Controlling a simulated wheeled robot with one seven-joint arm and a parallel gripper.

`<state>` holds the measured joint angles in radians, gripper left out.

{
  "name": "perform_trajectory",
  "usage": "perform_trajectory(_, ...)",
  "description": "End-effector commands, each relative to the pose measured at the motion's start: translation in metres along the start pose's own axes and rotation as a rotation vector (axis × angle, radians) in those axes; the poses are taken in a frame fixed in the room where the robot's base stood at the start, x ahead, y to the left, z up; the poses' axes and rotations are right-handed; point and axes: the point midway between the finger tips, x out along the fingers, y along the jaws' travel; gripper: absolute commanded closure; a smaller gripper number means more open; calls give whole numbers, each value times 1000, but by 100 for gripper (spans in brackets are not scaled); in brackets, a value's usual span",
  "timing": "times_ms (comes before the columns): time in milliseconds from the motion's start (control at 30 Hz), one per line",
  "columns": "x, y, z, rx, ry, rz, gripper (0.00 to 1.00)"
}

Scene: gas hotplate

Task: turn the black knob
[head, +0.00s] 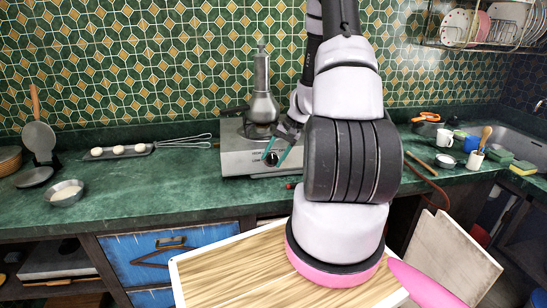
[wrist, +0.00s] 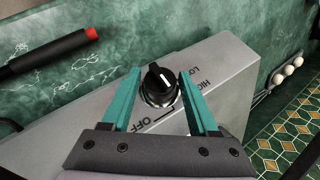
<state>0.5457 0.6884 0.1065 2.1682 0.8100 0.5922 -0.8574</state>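The black knob (wrist: 159,84) has a silver base ring and a white pointer mark. It sits on the front panel of the grey gas hotplate (head: 238,148), with OFF, LOW and HIGH lettering around it. In the head view the knob (head: 272,158) shows just beside my fingertips. My gripper (wrist: 158,88) is open, with one teal finger on each side of the knob. Gaps seem to show between the fingers and the knob; I cannot tell whether either finger touches it. In the head view my gripper (head: 279,152) reaches the panel from the right.
A metal moka-style pot (head: 262,106) stands on the hotplate. A black stick with a red tip (wrist: 50,52) lies on the green counter (head: 130,190) in front. A tray with white round pieces (head: 118,152) and a whisk (head: 184,142) lie to the left.

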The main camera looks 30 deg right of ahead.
Motion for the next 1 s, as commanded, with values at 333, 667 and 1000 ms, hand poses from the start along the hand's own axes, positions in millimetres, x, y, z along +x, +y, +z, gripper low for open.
perform_trajectory(333, 0, 0, 0, -1, 0, 0, 21)
perform_trajectory(667, -48, -1, -1, -3, 5, 0, 21)
perform_trajectory(1000, -102, 0, 0, 0, 1, -1, 21)
